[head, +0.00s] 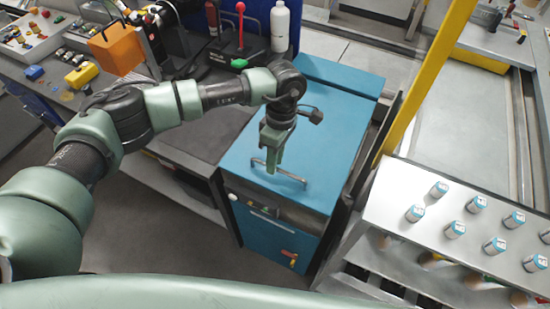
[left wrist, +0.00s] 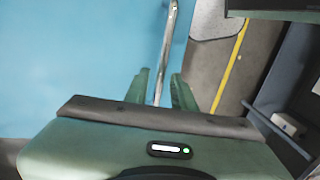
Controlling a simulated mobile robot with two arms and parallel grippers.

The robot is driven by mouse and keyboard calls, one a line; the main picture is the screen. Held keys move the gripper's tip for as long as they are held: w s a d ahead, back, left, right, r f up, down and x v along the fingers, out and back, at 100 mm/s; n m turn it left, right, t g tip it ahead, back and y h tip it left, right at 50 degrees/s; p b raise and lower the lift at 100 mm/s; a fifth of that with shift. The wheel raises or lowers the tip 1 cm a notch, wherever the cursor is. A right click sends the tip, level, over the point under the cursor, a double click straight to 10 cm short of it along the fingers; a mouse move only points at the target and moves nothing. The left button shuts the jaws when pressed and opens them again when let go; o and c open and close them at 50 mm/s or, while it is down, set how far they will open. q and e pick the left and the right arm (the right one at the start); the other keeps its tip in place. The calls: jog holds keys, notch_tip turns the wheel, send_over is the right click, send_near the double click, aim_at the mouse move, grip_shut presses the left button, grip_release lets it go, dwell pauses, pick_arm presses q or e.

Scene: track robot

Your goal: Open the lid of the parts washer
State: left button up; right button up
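The parts washer is a blue cabinet (head: 275,230) with a flat blue lid (head: 325,130), which lies closed on top. A metal bar handle (head: 293,177) runs along the lid's front edge. It also shows in the left wrist view (left wrist: 167,40). My left gripper (head: 272,166) points down at the handle from above. In the left wrist view my left gripper (left wrist: 161,92) has its two green fingers on either side of the bar, with a gap showing at each side. It is open. The fingertips hide part of the handle in the head view. My right gripper is not in view.
A yellow post (head: 425,80) rises right of the washer. A sloped white rack (head: 400,185) with several blue-topped cans stands at the right. A grey workbench (head: 190,150) with a red-knobbed lever (head: 240,8) and a white bottle (head: 280,25) is left and behind.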

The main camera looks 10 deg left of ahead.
pick_arm(q)
grip_shut()
jog(key=shift+r, duration=0.1)
dwell(1.1)
